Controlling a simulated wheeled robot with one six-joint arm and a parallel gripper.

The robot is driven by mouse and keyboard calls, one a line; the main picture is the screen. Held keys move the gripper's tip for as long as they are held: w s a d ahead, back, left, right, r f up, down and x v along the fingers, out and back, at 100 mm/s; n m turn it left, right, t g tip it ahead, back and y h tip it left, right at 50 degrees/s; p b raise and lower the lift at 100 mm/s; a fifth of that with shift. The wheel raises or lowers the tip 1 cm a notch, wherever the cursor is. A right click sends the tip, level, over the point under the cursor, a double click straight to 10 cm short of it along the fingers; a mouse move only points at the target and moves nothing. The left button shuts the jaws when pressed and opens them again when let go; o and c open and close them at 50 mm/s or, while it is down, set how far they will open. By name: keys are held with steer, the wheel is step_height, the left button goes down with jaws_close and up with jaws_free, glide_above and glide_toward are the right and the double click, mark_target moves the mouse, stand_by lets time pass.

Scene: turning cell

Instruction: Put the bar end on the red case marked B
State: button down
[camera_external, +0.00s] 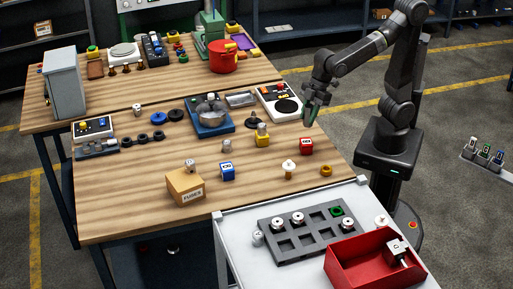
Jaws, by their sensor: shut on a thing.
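The red case marked B (306,147) sits on the wooden table near its right edge, and its top looks bare. My gripper (311,116) is above and behind it, near the table's right edge, apart from the case. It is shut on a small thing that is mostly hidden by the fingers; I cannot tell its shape. Small grey metal pieces stand elsewhere: one on the table (227,146), one on the yellow case (262,128) and one on the cardboard box (189,165). I cannot tell which, if any, is a bar end.
A blue case (227,172) stands left of the red one. A white-topped piece (289,167) and an orange ring (326,170) lie in front. A scale-like device (280,101) is beside my gripper. A grey tray (285,254) and a red bin (345,271) are on the front cart.

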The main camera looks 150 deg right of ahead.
steer(key=shift+f, duration=3.5)
steer(key=shift+w+f, duration=0.1)
steer(key=shift+f, duration=0.05)
steer(key=c, duration=1.5)
jaws_free()
steer(key=shift+f, duration=0.15)
steer(key=o, duration=0.4)
steer(key=shift+r, duration=0.7)
steer(key=v, duration=1.1)
steer(key=shift+s, duration=0.25)
